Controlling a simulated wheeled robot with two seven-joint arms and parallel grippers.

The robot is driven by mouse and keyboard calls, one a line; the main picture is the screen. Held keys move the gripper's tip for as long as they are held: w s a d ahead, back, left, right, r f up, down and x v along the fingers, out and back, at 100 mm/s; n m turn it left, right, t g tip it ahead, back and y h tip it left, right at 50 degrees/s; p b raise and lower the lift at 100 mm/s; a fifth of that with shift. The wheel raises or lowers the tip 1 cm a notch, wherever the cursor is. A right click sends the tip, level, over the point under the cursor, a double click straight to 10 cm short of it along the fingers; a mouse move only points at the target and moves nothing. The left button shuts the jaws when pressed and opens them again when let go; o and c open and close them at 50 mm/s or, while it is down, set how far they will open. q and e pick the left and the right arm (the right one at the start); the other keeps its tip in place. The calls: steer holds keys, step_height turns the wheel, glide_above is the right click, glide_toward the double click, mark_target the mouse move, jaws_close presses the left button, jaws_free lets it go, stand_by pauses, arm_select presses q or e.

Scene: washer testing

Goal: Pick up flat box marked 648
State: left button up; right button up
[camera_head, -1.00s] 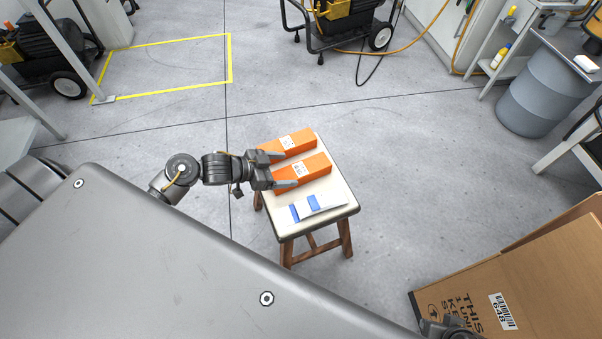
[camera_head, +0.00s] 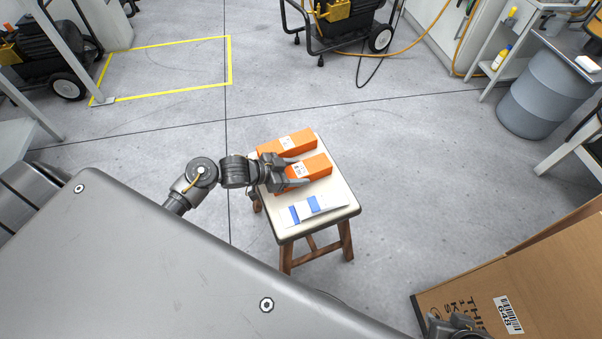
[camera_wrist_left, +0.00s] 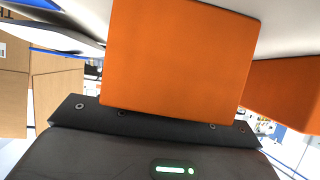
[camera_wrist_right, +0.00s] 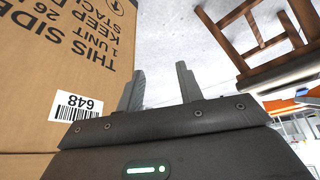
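The flat box marked 648 (camera_head: 540,275) is a large brown cardboard box at the lower right of the head view. Its printed side and 648 barcode label (camera_wrist_right: 77,107) also show in the right wrist view. My right gripper (camera_wrist_right: 160,88) is open and empty close beside the printed side, with its fingers apart over the floor. My left gripper (camera_head: 297,171) has its fingers on either side of the nearer orange box (camera_head: 315,167) on the stool. That box (camera_wrist_left: 180,55) fills the left wrist view and hides the fingertips, so grip contact is unclear.
The white-topped stool (camera_head: 340,200) also carries a second orange box (camera_head: 292,142) and a white item with blue bands (camera_head: 312,207). A grey barrel (camera_head: 545,100) stands at the upper right. The floor between stool and cardboard box is clear.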

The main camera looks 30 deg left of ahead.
arm_select(q)
steer(key=c, duration=0.6)
steer(key=shift+r, duration=0.1)
